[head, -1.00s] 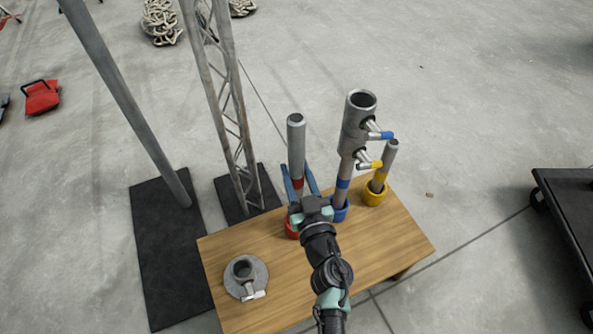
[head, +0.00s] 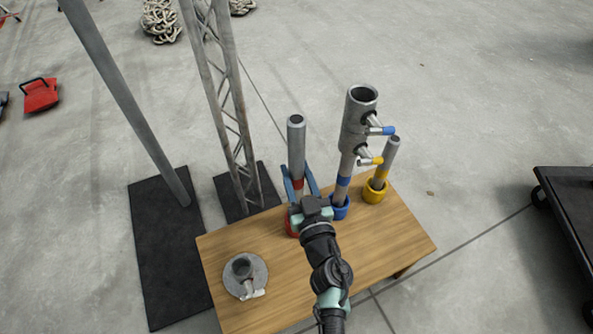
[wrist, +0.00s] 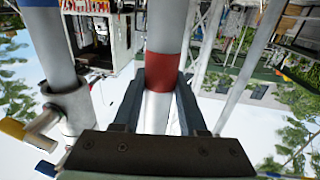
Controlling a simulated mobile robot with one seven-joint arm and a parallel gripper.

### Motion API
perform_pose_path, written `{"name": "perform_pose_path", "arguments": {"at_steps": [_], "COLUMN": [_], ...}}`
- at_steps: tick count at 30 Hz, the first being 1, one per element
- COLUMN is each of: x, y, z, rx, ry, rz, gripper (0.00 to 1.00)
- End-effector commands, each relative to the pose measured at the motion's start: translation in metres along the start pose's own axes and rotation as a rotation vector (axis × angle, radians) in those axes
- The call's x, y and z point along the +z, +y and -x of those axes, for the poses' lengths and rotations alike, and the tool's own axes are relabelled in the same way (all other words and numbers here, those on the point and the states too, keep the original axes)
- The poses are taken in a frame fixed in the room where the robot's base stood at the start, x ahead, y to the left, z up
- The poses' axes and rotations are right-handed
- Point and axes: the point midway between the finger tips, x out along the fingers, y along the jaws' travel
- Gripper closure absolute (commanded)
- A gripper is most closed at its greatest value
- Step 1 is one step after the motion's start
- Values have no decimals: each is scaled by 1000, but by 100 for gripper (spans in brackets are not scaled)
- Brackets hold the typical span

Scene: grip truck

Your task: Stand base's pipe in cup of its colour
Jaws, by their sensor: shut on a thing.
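A grey pipe with a red band (head: 297,143) stands upright, in line with the red cup (head: 291,223) on the wooden table; my gripper hides its lower end, so I cannot tell how deep it sits. My gripper (head: 299,184) is shut on this pipe near the red band, which also shows between the fingers in the wrist view (wrist: 168,68). The base (head: 260,276), a round grey plate with an empty short socket and a handle, lies at the table's front left. A blue-banded pipe (head: 343,182) stands in the blue cup (head: 340,211). A yellow-banded pipe (head: 382,172) stands in the yellow cup (head: 374,194).
A wide grey clamp sleeve (head: 357,125) with blue and yellow handles sits high on the blue-banded pipe, close right of my gripper. A truss (head: 228,110) and a tall pole (head: 125,100) stand behind on black mats. The table's front right (head: 395,240) is clear.

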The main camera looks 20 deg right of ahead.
Motion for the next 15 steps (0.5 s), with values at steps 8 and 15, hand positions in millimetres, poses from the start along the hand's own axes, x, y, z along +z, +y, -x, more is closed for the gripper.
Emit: {"name": "perform_pose_path", "arguments": {"at_steps": [8,15], "x": [8,15], "y": [0,0], "z": [-1,0], "rx": [-1,-1], "ry": [3,3], "rz": [1,0], "gripper": [100,100]}}
